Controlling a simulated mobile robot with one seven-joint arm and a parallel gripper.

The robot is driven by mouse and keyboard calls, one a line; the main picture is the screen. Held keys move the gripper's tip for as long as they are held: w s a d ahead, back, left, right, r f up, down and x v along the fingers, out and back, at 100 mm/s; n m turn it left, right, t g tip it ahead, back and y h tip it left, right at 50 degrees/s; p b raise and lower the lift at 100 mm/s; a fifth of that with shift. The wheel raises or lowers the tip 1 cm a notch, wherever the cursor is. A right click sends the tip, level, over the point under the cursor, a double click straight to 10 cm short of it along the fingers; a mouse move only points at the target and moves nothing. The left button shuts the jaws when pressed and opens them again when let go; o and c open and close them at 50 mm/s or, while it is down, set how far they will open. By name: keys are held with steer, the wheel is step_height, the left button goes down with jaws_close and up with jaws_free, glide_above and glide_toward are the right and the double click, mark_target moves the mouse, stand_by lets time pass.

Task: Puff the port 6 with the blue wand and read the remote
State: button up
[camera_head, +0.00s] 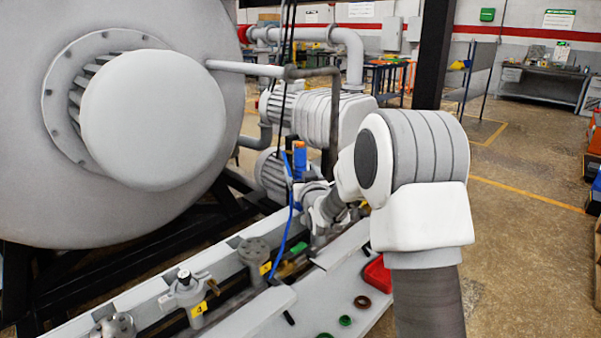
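A thin blue curved line (290,222) runs down beside the row of ports. An upright blue piece with an orange top (299,160) stands behind it. I cannot tell which of these is the blue wand, or whether it is held. My arm reaches in from the right, and my gripper (322,212) is far off near the blue parts, largely hidden by my wrist; its fingers are not clear. Grey port fittings with yellow tags line the rail, one tag near the front (198,310) and one farther back (265,268). Their numbers are unreadable, so port 6 is not identifiable. I cannot make out the remote.
A big grey furnace vessel (215,35) fills the left. Pumps and pipes (325,115) stand behind. Open floor (525,235) lies right.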

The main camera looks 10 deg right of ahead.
steer(key=shift+s+f, duration=0.1)
steer(key=shift+s, duration=0.05)
steer(key=s, duration=1.7)
steer(key=shift+d+b, duration=0.4)
steer(key=shift+d, duration=0.05)
stand_by(1.1)
jaws_close()
stand_by(1.6)
